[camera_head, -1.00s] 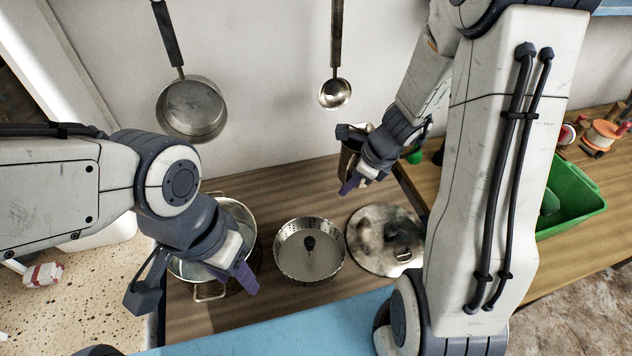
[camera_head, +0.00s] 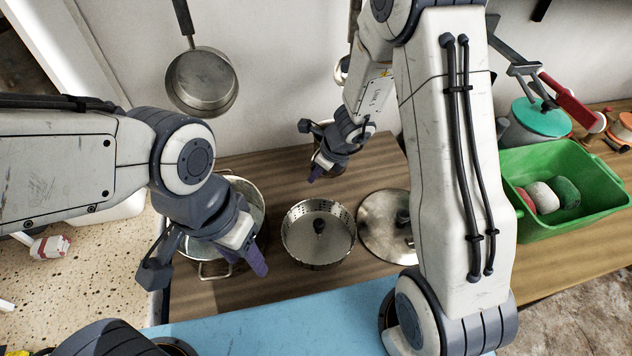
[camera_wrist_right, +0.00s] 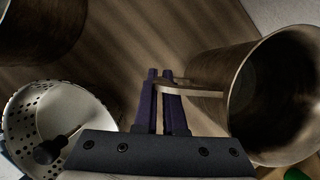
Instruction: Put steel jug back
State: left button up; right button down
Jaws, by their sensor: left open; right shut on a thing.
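The steel jug (camera_wrist_right: 270,95) is at the right of the right wrist view, with its open mouth showing. My right gripper (camera_wrist_right: 161,80) is shut on the jug's handle (camera_wrist_right: 195,90). In the head view my right gripper (camera_head: 318,172) is behind the perforated pan, near the wall, and its wrist hides most of the jug. I cannot tell whether the jug touches the counter. My left gripper (camera_head: 207,268) is open and empty over the front of the steel pot (camera_head: 250,192) at the left.
A perforated pan (camera_head: 318,250) and a round lid (camera_head: 375,225) lie on the wooden counter (camera_head: 275,168). A saucepan (camera_head: 203,85) hangs on the wall. A green bin (camera_head: 570,222) stands right. Bare counter shows behind the pan.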

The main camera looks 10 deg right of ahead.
pick_arm(q)
jog(key=shift+f+b, duration=0.4)
jog(key=shift+f, duration=0.45)
pick_arm(e)
jog(key=shift+f, duration=1.35)
pick_arm(q)
jog(key=shift+f, duration=0.1)
pick_arm(e)
jog(key=shift+f, duration=0.2)
pick_arm(q)
jog(key=shift+f, duration=0.1)
pick_arm(e)
jog(key=c, duration=1)
grip_release()
